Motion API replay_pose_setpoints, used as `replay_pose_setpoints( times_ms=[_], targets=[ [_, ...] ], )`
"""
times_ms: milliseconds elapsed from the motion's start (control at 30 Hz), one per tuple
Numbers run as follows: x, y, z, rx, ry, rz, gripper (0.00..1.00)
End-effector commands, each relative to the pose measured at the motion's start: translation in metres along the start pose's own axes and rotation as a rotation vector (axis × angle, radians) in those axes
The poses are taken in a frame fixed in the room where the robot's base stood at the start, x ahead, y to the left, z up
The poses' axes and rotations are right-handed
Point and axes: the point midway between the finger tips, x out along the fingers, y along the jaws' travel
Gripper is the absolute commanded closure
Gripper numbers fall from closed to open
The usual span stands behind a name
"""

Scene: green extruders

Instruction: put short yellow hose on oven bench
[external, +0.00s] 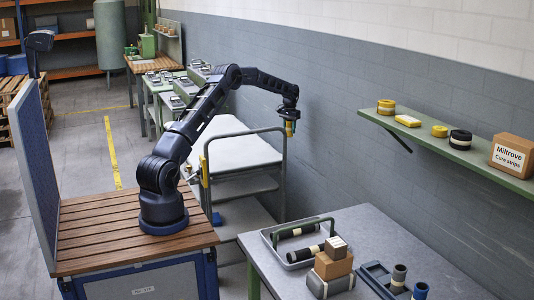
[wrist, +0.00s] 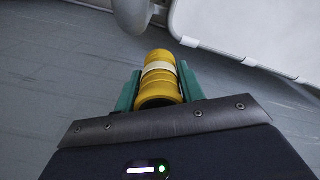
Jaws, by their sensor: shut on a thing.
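My gripper (external: 290,126) is shut on the short yellow hose (wrist: 160,78). In the wrist view the hose is a yellow cylinder with a pale band around it, between two green fingers. In the external view the gripper points down, high up near the grey wall and at the far right side of the white-topped cart. The hose shows there only as a small yellow piece (external: 290,130). I cannot tell for sure which surface is the oven bench; green-framed benches (external: 166,88) with grey devices on them stand at the back.
The cart (external: 240,152) with a raised handle rail stands below the arm. A grey table (external: 385,235) at the front right bears a tray (external: 278,250) with black hoses and stacked boxes (external: 333,260). A green wall shelf (external: 480,158) holds yellow rolls and a Miltrove box (external: 512,156).

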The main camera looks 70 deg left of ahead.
Motion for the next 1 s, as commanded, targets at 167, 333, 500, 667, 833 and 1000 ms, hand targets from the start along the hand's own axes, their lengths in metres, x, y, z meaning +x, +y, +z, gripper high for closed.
replay_pose_setpoints(
  times_ms=[167,333,500,667,833,1000],
  targets=[
    [0.019,0.042,0.013,0.078,-0.002,0.000,0.86],
    [0.043,0.088,0.039,0.137,-0.003,-0.001,0.86],
    [0.075,0.146,0.081,0.201,-0.004,-0.001,0.86],
    [0.104,0.198,0.129,0.262,-0.003,-0.001,0.86],
    [0.132,0.248,0.186,0.325,-0.003,-0.001,0.86],
    [0.155,0.288,0.246,0.381,-0.003,-0.001,0.86]
  ],
)
